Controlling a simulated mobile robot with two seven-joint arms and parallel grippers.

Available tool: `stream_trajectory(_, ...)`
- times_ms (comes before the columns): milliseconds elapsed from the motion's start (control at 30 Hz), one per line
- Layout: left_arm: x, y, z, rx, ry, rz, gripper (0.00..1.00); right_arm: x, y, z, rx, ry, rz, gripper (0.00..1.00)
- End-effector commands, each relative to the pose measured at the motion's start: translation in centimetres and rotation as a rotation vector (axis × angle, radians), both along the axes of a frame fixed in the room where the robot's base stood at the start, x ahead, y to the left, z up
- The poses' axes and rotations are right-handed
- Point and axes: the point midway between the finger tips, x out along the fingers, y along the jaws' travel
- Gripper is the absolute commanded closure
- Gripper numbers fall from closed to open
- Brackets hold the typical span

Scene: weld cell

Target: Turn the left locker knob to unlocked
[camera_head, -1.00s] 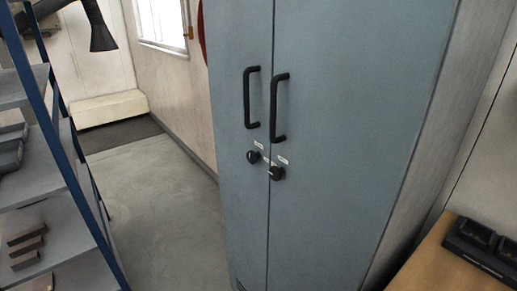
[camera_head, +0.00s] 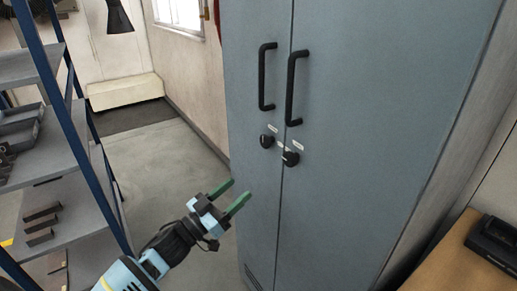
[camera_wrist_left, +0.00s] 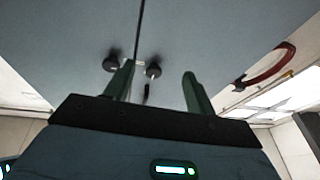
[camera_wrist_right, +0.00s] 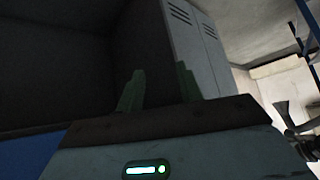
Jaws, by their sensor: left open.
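The left locker knob (camera_head: 267,141) is a dark round knob below the left handle on the grey-blue locker (camera_head: 345,120). The right knob (camera_head: 290,158) sits beside it across the door seam. Their pale labels are too small to read. My left gripper (camera_head: 238,190) is open and empty, below and left of the knobs and apart from the door. In the left wrist view, turned upside down, the left knob (camera_wrist_left: 153,70) shows between the fingers and the right knob (camera_wrist_left: 112,60) left of them. My right gripper (camera_wrist_right: 160,88) is open and empty, seen only in its wrist view.
Two black handles (camera_head: 267,76) stand out above the knobs. A blue-framed shelf (camera_head: 60,165) with metal parts is at the left. A wooden bench (camera_head: 450,258) with a black device (camera_head: 495,247) is at the lower right. The floor between shelf and locker is clear.

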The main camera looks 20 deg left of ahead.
Motion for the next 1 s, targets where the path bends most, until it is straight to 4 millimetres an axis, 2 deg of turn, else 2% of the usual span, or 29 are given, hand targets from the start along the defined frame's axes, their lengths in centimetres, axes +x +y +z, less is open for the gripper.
stream_trajectory(33, 0.9, 0.2, 1.9, 0.001, -0.037, -0.028, 0.45, -0.1, 0.0, -0.2, 0.002, 0.003, -0.001, 0.64)
stream_trajectory(100, 1.7, 0.3, 3.8, -0.003, -0.068, -0.062, 0.45, -0.1, 0.0, -0.2, 0.001, 0.004, -0.001, 0.64)
stream_trajectory(233, 2.3, 0.4, 5.9, -0.005, -0.101, -0.099, 0.45, -0.1, 0.1, -0.3, 0.001, 0.003, 0.000, 0.64)
stream_trajectory(567, 2.9, 0.2, 6.9, -0.009, -0.111, -0.110, 0.45, 0.1, -0.1, -0.1, -0.003, -0.002, 0.005, 0.64)
stream_trajectory(1000, 7.2, -3.2, 9.2, -0.008, -0.113, -0.109, 0.45, 0.9, -0.3, 1.0, -0.006, -0.025, 0.009, 0.64)
